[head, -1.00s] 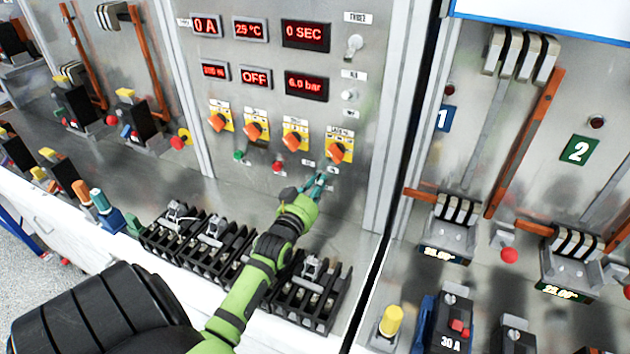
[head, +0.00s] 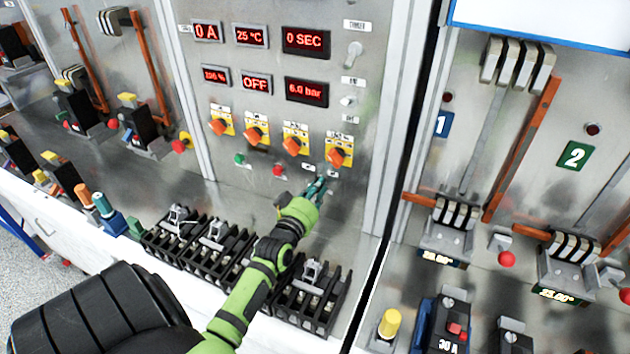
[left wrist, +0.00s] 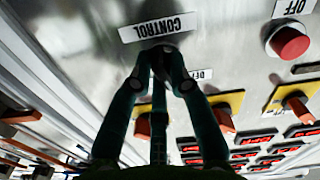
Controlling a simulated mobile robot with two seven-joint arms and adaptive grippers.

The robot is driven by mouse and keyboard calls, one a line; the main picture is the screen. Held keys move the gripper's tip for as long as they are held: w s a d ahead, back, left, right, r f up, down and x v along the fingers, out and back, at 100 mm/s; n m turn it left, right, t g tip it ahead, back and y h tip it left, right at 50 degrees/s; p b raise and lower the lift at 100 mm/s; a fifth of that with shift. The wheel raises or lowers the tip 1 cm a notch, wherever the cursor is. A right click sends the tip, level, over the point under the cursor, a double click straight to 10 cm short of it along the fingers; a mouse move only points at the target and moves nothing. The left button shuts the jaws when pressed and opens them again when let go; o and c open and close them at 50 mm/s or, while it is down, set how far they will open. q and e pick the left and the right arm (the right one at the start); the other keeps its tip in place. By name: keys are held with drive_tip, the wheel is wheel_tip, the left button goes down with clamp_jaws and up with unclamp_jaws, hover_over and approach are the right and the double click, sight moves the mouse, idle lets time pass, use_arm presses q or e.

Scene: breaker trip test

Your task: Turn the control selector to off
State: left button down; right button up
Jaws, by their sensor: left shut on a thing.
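The control selector is on the steel panel beside the white CONTROL label (left wrist: 158,27), which appears upside down in the left wrist view. My left gripper (left wrist: 160,62) is shut on it there, with its dark teal fingers closing in from both sides. The fingers hide most of the selector, so I cannot tell its exact position. In the head view my left gripper (head: 318,187) reaches the lower part of the panel, below the orange knobs, and covers the selector. A small label (left wrist: 200,75), partly hidden, sits beside the fingers. My right gripper is not in view.
Orange knobs on yellow plates (head: 294,146) sit just above my gripper. A red button (head: 278,170) and a green button (head: 240,159) are to its left. A row of black terminal blocks (head: 310,295) lies under my left forearm. Red displays (head: 256,84) are higher up.

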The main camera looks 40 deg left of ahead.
use_arm(q)
drive_tip(key=shift+a+r+n, duration=0.15)
drive_tip(key=shift+r+n, duration=0.2)
drive_tip(key=shift+n, duration=0.65)
drive_tip(key=shift+a+r+n, duration=0.1)
drive_tip(key=shift+r+n, duration=0.2)
drive_tip(key=shift+n, duration=1.3)
drive_tip(key=c, duration=1.1)
unclamp_jaws()
drive_tip(key=shift+n, duration=0.3)
drive_tip(key=shift+s+f, duration=0.1)
drive_tip(key=shift+f, duration=0.1)
drive_tip(key=shift+d, duration=0.1)
drive_tip(key=shift+f, duration=0.1)
